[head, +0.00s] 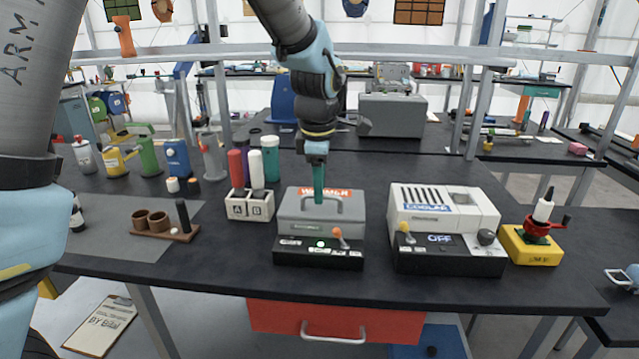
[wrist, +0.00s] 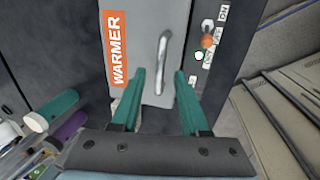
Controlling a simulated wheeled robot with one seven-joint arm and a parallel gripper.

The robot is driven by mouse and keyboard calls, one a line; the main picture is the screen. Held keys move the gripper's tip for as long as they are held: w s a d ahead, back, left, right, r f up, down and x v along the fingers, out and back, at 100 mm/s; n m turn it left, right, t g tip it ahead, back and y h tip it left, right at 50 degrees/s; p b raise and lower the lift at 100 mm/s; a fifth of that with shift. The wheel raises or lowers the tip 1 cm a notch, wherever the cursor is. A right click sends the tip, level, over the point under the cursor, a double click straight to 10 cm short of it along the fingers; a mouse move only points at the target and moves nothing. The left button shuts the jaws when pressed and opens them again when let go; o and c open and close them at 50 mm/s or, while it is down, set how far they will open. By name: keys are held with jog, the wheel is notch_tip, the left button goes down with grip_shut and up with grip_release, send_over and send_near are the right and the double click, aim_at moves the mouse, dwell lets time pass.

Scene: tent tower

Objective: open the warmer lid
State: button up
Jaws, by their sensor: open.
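The warmer (head: 318,250) is a grey box with a black front panel on the bench, with a lit green light and an orange-tipped lever. Its grey lid (head: 292,212) is down and has a bar handle (head: 341,203) on top and an orange WARMER label (head: 338,192). In the wrist view the handle (wrist: 163,62) lies between and just beyond my fingertips, beside the WARMER label (wrist: 116,48). My gripper (head: 319,198) points down over the lid with its green fingers. In the wrist view my gripper (wrist: 160,78) is open, with nothing held. Contact with the handle cannot be told.
A white cooler (head: 445,208) stands right of the warmer, then a yellow-based device (head: 530,247). On the left is a white A/B holder (head: 250,206) with coloured tubes. Behind the warmer the black bench top (head: 365,165) has some free room.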

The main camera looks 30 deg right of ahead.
jog(key=shift+f, duration=0.3)
grip_shut()
dwell(1.3)
